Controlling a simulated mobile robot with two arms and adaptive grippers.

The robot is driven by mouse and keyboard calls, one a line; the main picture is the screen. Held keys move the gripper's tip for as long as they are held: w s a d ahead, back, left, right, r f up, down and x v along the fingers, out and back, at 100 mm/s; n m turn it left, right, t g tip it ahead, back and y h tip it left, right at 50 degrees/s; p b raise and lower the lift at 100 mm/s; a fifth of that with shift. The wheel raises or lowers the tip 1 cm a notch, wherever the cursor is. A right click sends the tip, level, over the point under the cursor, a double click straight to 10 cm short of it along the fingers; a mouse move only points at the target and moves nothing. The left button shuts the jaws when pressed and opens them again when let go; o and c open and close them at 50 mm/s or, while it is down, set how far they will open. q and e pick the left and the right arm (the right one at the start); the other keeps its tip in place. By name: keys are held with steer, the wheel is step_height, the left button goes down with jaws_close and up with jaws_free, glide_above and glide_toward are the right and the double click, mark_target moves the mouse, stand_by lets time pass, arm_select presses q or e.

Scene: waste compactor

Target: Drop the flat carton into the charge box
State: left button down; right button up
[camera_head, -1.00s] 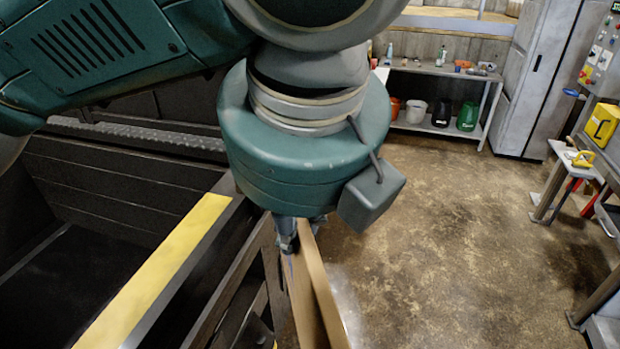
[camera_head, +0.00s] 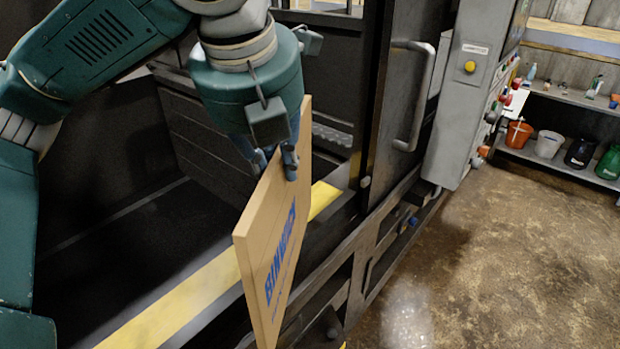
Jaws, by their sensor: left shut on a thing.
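The flat carton (camera_head: 272,255) is a thin tan panel with blue lettering. It hangs on edge beneath my left gripper (camera_head: 275,165), which is shut on its upper edge. The carton is over or just beside the yellow-edged rim; its lower end covers part of that rim, and I cannot tell its exact distance from it. The charge box (camera_head: 110,255) is the dark open bin at left, with a yellow stripe (camera_head: 180,305) along its near rim. Its floor is in shadow. My right gripper is not in view.
A dark machine frame with a door handle (camera_head: 415,95) stands right of the box. A grey control panel (camera_head: 463,100) is attached beside it. A shelf (camera_head: 565,160) with buckets stands at the back right. The brown floor (camera_head: 480,270) at right is clear.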

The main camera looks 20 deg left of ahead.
arm_select(q)
steer(key=w+a, duration=0.4)
steer(key=a, duration=0.5)
steer(key=w+a, duration=0.3)
steer(key=a, duration=0.6)
steer(key=w+a, duration=0.4)
steer(key=a, duration=0.6)
steer(key=shift+w, duration=0.35)
steer(key=c, duration=1.6)
jaws_free()
steer(key=shift+o, duration=0.2)
steer(key=v, duration=1.2)
